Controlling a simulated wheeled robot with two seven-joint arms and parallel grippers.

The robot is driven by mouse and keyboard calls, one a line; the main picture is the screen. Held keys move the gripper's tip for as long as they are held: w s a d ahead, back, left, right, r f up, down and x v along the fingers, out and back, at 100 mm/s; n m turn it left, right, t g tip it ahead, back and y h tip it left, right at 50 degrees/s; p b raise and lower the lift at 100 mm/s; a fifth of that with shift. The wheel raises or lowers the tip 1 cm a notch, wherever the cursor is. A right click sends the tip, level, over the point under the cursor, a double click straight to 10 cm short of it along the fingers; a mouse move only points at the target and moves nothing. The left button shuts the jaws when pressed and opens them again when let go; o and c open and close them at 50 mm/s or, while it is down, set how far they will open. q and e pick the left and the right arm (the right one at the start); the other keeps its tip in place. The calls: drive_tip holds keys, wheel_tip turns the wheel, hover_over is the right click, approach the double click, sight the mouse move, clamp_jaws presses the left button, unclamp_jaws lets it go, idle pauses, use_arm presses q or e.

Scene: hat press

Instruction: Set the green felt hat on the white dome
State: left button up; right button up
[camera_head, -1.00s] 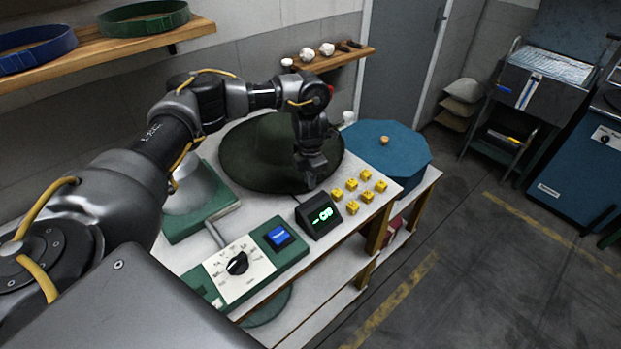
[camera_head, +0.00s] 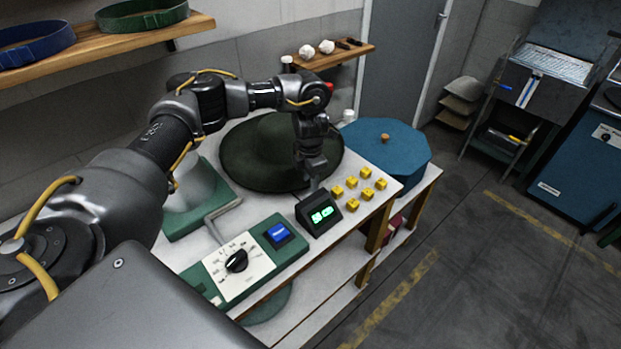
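The green felt hat (camera_head: 262,150) is a dark, wide-brimmed hat lying on the white bench top, in the middle of the head view. My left gripper (camera_head: 312,181) points down at the right front edge of its brim. The fingers overlap the brim in the picture, and I cannot tell whether they are open or closed on it. The white dome (camera_head: 203,182) looks pale grey and stands on a green base (camera_head: 196,219) left of the hat. My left forearm hides part of the dome. My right gripper is not in view.
A control panel (camera_head: 259,262) with a dial and blue button, and a lit display (camera_head: 319,213), stand along the bench front. Several yellow blocks (camera_head: 366,184) lie to the right. A blue lidded octagonal box (camera_head: 400,151) is behind them. A bent metal bar (camera_head: 211,224) is beside the green base.

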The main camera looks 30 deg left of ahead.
use_arm(q)
wheel_tip(320, 180, up, 11)
idle(0.5)
drive_tip(key=shift+f, duration=0.15)
